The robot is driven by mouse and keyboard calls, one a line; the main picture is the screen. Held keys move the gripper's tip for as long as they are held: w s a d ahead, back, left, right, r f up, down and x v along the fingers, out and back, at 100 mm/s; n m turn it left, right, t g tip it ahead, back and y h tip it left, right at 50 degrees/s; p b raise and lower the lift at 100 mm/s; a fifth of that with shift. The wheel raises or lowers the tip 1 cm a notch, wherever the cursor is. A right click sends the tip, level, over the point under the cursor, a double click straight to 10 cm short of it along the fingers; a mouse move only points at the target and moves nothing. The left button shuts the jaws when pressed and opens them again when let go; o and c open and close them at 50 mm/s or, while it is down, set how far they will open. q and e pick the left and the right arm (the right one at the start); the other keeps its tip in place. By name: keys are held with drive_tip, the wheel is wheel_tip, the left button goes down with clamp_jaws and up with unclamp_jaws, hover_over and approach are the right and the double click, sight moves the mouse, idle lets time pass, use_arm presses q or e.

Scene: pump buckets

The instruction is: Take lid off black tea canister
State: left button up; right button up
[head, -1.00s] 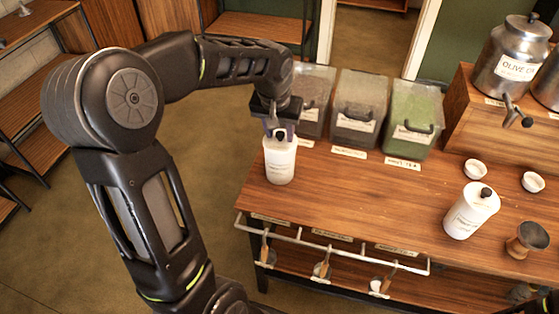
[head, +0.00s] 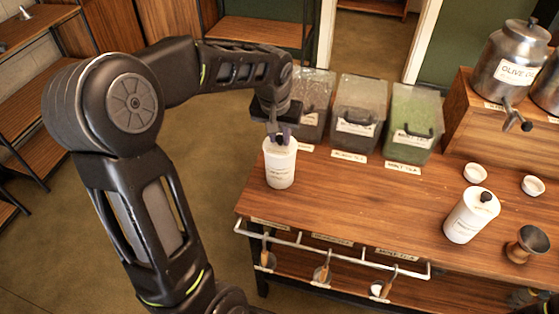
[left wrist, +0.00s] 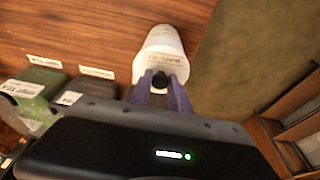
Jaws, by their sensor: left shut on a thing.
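A white canister (head: 280,168) with a label too small to read surely stands upright near the table's left edge. In the left wrist view the canister (left wrist: 162,42) lies just beyond my fingers. My left gripper (head: 280,136) is above it, shut on the black knob (left wrist: 160,80) of its lid, with one purple finger on each side. Whether the lid is apart from the canister's rim, I cannot tell. A second white canister (head: 466,218) with a black knob stands at the right of the table. My right gripper is not in view.
Clear bins, one with dark contents (head: 357,110) and one green (head: 412,118), stand behind on the table (head: 350,205). Scoops hang from the front rail (head: 330,248).

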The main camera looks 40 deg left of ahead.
use_arm(q)
drive_tip(key=shift+w+p+v, duration=0.25)
drive_tip(key=shift+p+v, duration=0.5)
drive_tip(key=shift+v, duration=0.3)
drive_tip(key=shift+w+p+v, duration=0.25)
drive_tip(key=shift+p+v, duration=0.45)
drive_tip(key=shift+v, duration=0.4)
drive_tip(key=shift+a+r, duration=0.1)
drive_tip(key=shift+a, duration=0.1)
